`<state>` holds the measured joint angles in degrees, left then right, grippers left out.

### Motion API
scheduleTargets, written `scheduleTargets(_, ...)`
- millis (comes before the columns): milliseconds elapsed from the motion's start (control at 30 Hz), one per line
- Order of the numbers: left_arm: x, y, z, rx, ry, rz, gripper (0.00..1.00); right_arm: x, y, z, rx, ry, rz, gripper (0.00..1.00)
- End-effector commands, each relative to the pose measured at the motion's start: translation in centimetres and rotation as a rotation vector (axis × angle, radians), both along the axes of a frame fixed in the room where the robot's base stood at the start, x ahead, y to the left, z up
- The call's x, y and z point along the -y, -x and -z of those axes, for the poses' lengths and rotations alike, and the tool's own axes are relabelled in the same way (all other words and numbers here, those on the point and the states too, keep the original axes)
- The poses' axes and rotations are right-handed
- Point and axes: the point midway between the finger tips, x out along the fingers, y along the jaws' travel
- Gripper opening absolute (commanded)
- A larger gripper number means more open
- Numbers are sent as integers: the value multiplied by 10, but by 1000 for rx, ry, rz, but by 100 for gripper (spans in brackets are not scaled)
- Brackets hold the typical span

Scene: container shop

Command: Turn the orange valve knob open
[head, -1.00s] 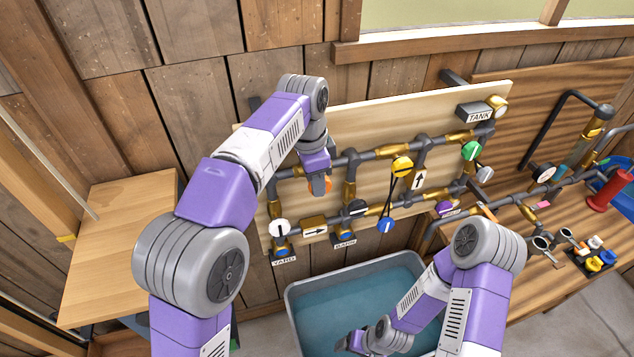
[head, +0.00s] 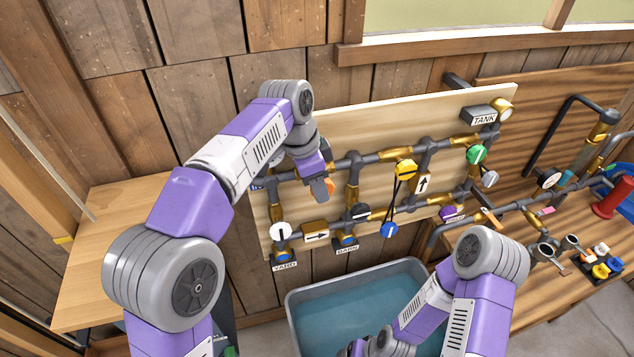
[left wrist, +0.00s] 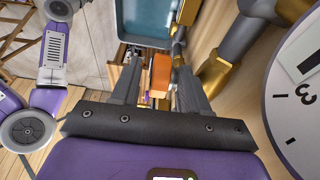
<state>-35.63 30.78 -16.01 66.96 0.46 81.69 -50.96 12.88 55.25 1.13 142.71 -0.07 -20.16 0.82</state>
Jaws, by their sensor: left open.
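The orange valve knob (head: 330,187) is on the pipe board, mostly hidden behind my left gripper in the head view. In the left wrist view it shows as an orange block (left wrist: 160,75) between the two fingers. My left gripper (head: 321,190) is open, with its fingers (left wrist: 157,88) on either side of the knob; I cannot tell whether they touch it. My right gripper (head: 358,347) is low at the bottom edge of the head view, over the tub, and its jaws are not clear.
The pipe board carries a yellow knob (head: 405,170), a blue knob (head: 389,230), a green knob (head: 476,154), a white knob (head: 280,232) and a black knob (head: 361,212). A round dial (left wrist: 300,95) is close on the right in the wrist view. A water tub (head: 300,296) stands below.

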Motion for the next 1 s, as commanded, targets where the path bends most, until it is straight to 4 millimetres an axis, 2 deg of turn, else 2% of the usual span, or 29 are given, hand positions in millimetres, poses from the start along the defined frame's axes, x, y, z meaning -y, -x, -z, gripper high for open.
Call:
scheduleTargets(300,-11,3,-47,4,3,-2,45,0,0,-10,0,0,0,78)
scheduleTargets(500,-16,5,-69,1,1,-1,45,0,0,-16,0,0,0,78)
scheduleTargets(867,-17,5,-72,0,0,-1,45,0,0,-15,0,0,0,78)
scheduleTargets(1000,-17,3,-62,-6,0,-12,45,0,0,-13,0,0,0,78)
